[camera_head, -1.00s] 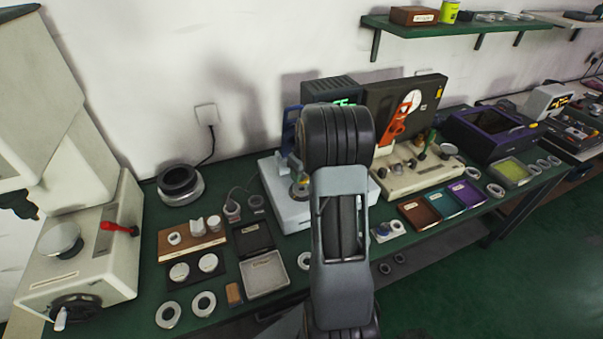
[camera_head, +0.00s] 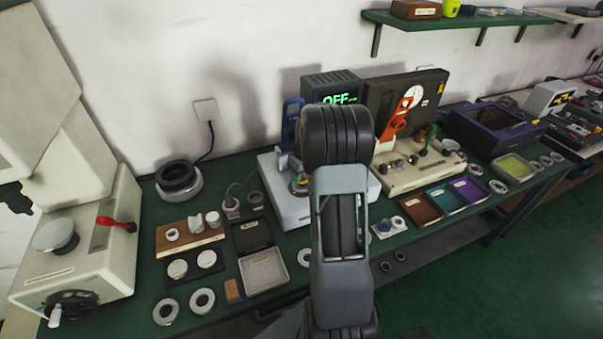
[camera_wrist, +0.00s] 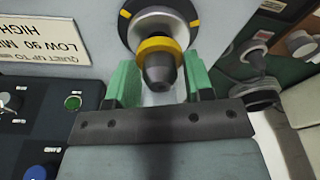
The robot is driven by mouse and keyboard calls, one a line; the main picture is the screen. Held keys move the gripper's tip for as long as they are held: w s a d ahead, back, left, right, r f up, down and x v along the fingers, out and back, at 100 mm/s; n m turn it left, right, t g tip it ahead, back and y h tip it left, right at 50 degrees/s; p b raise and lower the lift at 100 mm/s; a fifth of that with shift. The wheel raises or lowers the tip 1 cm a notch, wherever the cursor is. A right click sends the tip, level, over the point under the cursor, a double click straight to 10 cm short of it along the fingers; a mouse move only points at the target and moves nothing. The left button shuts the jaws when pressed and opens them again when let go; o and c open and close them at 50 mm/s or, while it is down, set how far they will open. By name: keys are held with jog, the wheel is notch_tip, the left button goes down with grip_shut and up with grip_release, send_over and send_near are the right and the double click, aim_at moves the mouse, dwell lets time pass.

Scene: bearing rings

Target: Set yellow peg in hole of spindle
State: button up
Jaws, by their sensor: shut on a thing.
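In the wrist view, my gripper's two green fingers (camera_wrist: 158,84) are shut on the yellow peg (camera_wrist: 162,46), which has a yellow band and a dark tapered end towards the camera. Behind the peg is the spindle (camera_wrist: 167,15), a pale metal round in a dark collar with orange marks. The peg overlaps the spindle's face, and the hole is hidden behind it. I cannot tell how far the peg is inside or whether they touch. In the head view, my arm hides most of the gripper and the spindle, in front of a white machine (camera_head: 292,209).
A panel with a green button (camera_wrist: 73,102) and knobs lies left of my gripper in the wrist view. In the head view, a box with an "OFF" display (camera_head: 340,98) stands behind my arm. Open trays (camera_head: 264,272) and loose rings lie left of it; coloured trays (camera_head: 420,208) lie right.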

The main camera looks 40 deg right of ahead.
jog(key=shift+f+b, duration=0.55)
jog(key=shift+f, duration=0.25)
jog(key=o, duration=1.2)
jog(key=shift+r, duration=0.15)
jog(key=r, duration=0.4)
jog(key=s+r, duration=0.1)
jog(key=r, duration=0.4)
jog(key=s+r+b, duration=0.1)
jog(key=r, duration=0.3)
jog(key=shift+d+r, duration=0.1)
jog(key=shift+r, duration=0.2)
